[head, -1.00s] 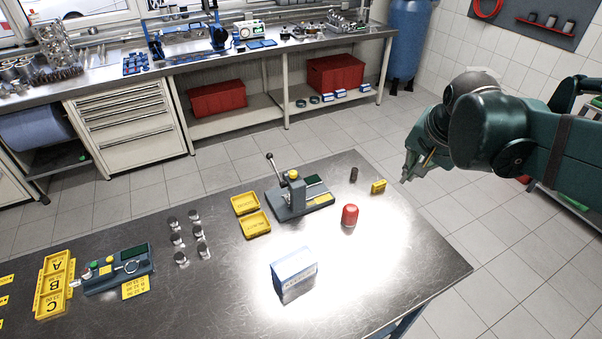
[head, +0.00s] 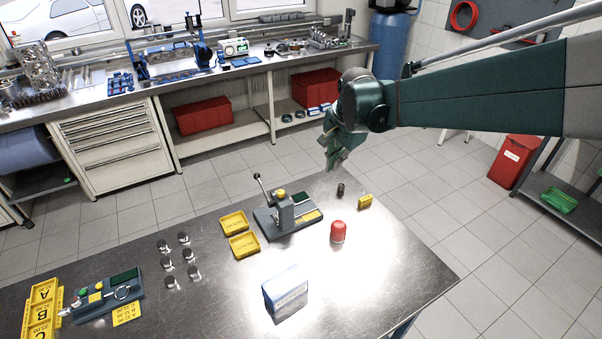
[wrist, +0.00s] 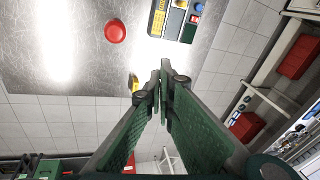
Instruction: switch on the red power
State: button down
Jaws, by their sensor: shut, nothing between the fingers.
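A red, round-topped piece (head: 338,232) stands upright on the metal workbench (head: 215,300), right of the grey lever press (head: 285,215). In the wrist view it is a red disc (wrist: 115,33) at upper left. I cannot tell whether it is a power switch. A blue-grey device (head: 108,295) with small coloured buttons and a dark display sits at the bench's left; its markings are too small to read. My gripper (head: 333,166) is shut and empty, above the bench's far edge, apart from the red piece. Its closed fingertips (wrist: 160,66) also show in the wrist view.
A black cylinder (head: 341,190) and small yellow box (head: 365,202) stand near my gripper. Yellow trays (head: 243,245), several metal cylinders (head: 168,264) and a blue-white carton (head: 285,288) are on the bench. The bench's right front is clear.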

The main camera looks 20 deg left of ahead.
jog(key=w+a+f+m+p, duration=0.1)
jog(key=a+f, duration=0.3)
jog(key=a, duration=0.4)
jog(key=w+a+f+m+g+p, duration=0.1)
jog(key=w+a+f, duration=0.2)
jog(key=a+f, duration=0.2)
jog(key=a, duration=0.3)
jog(key=shift+w, duration=0.3)
jog(key=shift+a+f, duration=0.1)
jog(key=shift+f, duration=0.15)
jog(key=shift+s+p+x, duration=0.2)
jog(key=shift+p+x, duration=0.15)
jog(key=shift+x, duration=6.45)
jog(key=shift+f+g, duration=0.15)
jog(key=shift+g, duration=0.15)
jog(key=shift+w+a+f+g+h+b, duration=0.15)
jog(key=shift+f+h+b, duration=0.1)
jog(key=shift+b, duration=0.15)
jog(key=shift+w+f+g+h+b, duration=0.15)
jog(key=shift+f+h+b, duration=0.1)
jog(key=shift+b, duration=0.75)
jog(key=shift+a+f+b, duration=0.1)
jog(key=shift+b, duration=0.3)
